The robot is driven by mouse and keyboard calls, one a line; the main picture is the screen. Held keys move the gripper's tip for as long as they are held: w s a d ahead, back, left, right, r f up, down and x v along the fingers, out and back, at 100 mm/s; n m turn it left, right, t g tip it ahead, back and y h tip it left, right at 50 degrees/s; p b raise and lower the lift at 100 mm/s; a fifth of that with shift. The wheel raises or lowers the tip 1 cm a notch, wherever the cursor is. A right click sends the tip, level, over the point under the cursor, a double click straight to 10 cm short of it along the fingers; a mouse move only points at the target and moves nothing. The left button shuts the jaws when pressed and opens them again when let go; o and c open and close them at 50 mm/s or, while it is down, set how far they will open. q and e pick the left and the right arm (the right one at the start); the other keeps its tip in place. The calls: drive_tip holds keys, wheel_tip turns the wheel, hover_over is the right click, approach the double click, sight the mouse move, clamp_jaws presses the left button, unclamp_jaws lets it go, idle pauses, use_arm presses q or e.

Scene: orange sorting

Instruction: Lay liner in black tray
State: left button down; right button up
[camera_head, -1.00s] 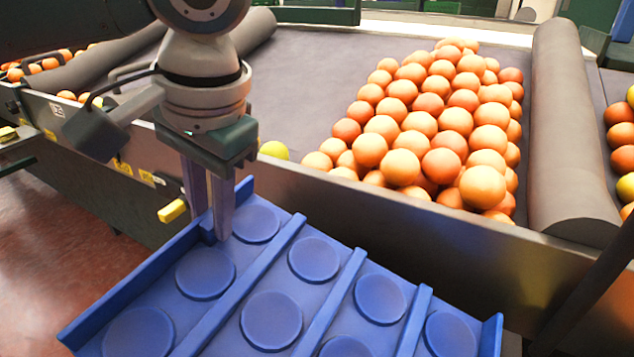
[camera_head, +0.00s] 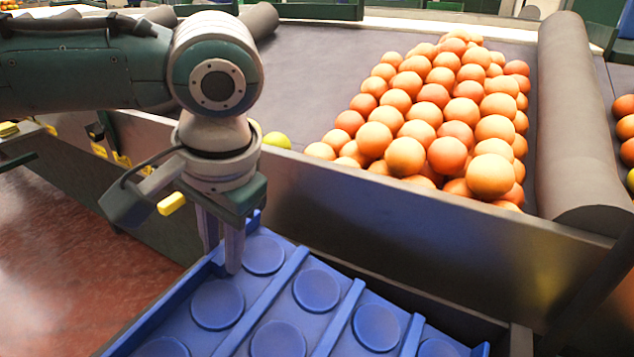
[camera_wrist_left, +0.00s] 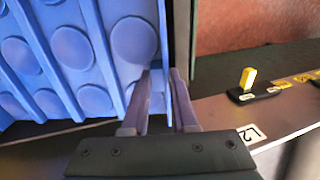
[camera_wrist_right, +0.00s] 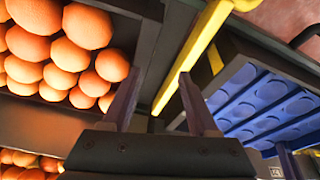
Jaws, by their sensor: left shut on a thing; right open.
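The liner (camera_head: 317,291) is a blue sheet with round recesses and raised ribs, low in the head view. My left gripper (camera_head: 222,258) is shut on its far left edge; the left wrist view shows the fingers (camera_wrist_left: 163,80) at the liner's (camera_wrist_left: 105,70) side wall. Dark edges of the black tray (camera_head: 521,340) show beside the liner's right end. In the right wrist view a dark tray wall (camera_wrist_right: 262,48) runs along the liner (camera_wrist_right: 262,100); how deep the liner sits is unclear. My right gripper (camera_wrist_right: 160,80) is open and out of the head view.
A grey belt (camera_head: 320,75) behind a metal side wall (camera_head: 400,225) carries a pile of oranges (camera_head: 440,115). A grey roller (camera_head: 580,120) stands right of the pile.

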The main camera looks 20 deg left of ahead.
use_arm(q)
drive_tip(key=c, duration=0.7)
unclamp_jaws()
drive_tip(key=w+p+v, duration=0.1)
drive_tip(key=p+v, duration=0.3)
drive_tip(key=v, duration=0.8)
drive_tip(key=s+d+f+m+t+h, duration=0.1)
drive_tip(key=s+d+f+m+h, duration=0.1)
drive_tip(key=s+d+f+h, duration=0.3)
drive_tip(key=s+d+f+m, duration=0.1)
drive_tip(key=s+d, duration=0.2)
drive_tip(key=d, duration=0.3)
drive_tip(key=s+a, duration=0.3)
drive_tip(key=s+a+f+n+t+y, duration=0.1)
drive_tip(key=s+a, duration=0.1)
drive_tip(key=a, duration=0.1)
drive_tip(key=s+a+f+n+y, duration=0.1)
drive_tip(key=s+a, duration=0.2)
drive_tip(key=shift+s+f+t, duration=0.15)
drive_tip(key=shift+s+t, duration=0.2)
drive_tip(key=shift+t, duration=0.05)
